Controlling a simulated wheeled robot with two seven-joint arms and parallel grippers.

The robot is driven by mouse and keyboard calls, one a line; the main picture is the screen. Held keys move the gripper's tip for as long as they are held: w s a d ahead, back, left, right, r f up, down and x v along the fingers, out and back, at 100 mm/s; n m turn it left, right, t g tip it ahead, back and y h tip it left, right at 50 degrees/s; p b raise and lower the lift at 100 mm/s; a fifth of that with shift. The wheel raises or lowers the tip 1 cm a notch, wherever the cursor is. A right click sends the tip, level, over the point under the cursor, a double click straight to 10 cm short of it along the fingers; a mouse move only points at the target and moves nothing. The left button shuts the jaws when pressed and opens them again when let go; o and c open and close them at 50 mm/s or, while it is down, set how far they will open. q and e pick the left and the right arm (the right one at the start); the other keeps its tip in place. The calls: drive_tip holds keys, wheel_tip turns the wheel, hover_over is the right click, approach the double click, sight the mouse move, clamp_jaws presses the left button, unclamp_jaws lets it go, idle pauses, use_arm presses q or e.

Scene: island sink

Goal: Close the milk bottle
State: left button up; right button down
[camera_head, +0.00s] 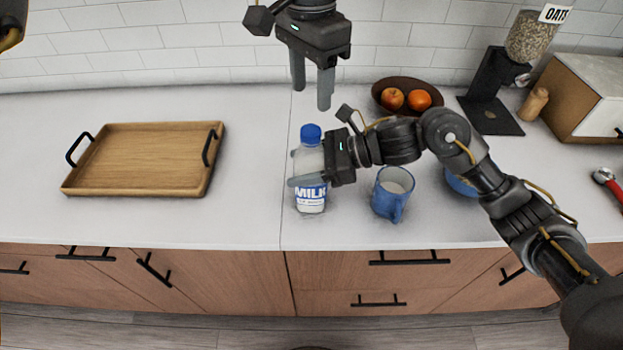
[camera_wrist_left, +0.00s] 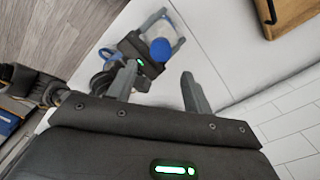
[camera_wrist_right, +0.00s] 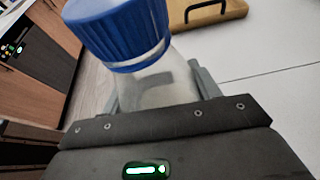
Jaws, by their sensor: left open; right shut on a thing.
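The milk bottle (camera_head: 311,198) stands upright on the counter, with a white body and a "MILK" label. Its blue cap (camera_head: 311,134) sits on top of the neck; it also shows large in the right wrist view (camera_wrist_right: 125,30) and small in the left wrist view (camera_wrist_left: 161,50). I cannot tell how tight the cap is. My right gripper (camera_head: 306,181) is shut around the bottle's body from the right, below the cap. My left gripper (camera_head: 312,90) is open and empty, pointing down above and slightly behind the bottle, apart from the cap.
A blue mug (camera_head: 388,202) stands close right of the bottle, with a blue bowl (camera_head: 461,182) partly behind my right arm. A fruit bowl (camera_head: 407,82) is behind. A wooden tray (camera_head: 215,150) lies left. The counter between tray and bottle is clear.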

sight(310, 130)
use_arm(q)
drive_tip(key=shift+n, duration=0.9)
drive_tip(key=shift+f, duration=0.1)
drive_tip(key=shift+f, duration=3.95)
